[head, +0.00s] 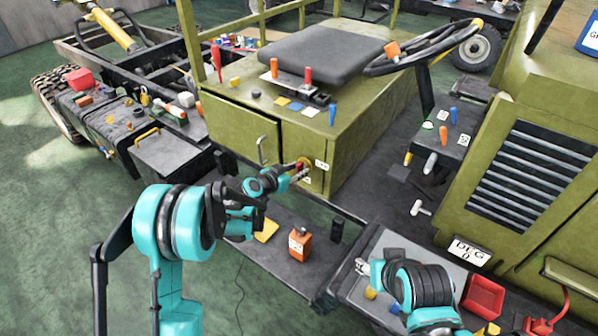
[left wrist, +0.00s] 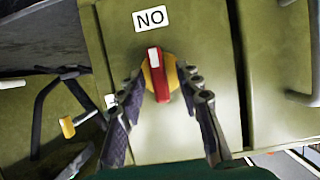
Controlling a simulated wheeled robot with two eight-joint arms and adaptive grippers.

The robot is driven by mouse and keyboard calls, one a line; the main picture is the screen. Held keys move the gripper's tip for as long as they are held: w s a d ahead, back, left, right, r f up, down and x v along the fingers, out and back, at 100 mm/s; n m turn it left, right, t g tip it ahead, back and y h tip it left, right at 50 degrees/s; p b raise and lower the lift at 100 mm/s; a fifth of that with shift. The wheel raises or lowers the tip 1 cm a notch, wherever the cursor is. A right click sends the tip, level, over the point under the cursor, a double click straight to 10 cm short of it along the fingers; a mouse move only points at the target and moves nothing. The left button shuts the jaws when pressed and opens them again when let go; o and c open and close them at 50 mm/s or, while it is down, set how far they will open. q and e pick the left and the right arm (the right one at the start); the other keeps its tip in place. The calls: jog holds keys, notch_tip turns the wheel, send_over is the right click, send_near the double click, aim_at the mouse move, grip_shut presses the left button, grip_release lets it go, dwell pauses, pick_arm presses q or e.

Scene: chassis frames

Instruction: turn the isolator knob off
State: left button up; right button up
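The isolator knob (left wrist: 157,76) is a red bar with a white-marked end on a round yellow base. In the left wrist view the white end points up, toward a white label reading "NO" (left wrist: 150,18), perhaps an upside-down "ON". A second label (left wrist: 110,101) is partly hidden by a finger. In the head view the knob (head: 299,166) is on the green cabinet's front, largely hidden. My left gripper (left wrist: 166,82) is open, its fingers on either side of the knob with gaps visible; it also shows in the head view (head: 296,176). My right gripper (head: 362,267) is low, its fingers too small to read.
The green cabinet (head: 345,135) has a door handle (head: 262,151) left of the knob. An orange box (head: 299,243) and a black cylinder (head: 337,229) stand on the ledge below. A red tray (head: 484,297) lies at lower right. A seat (head: 323,52) tops the cabinet.

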pick_arm(q)
jog(key=shift+w+d+f, duration=0.25)
jog(key=shift+w+d, duration=0.1)
jog(key=shift+w, duration=0.1)
jog(key=shift+c, duration=0.2)
grip_shut()
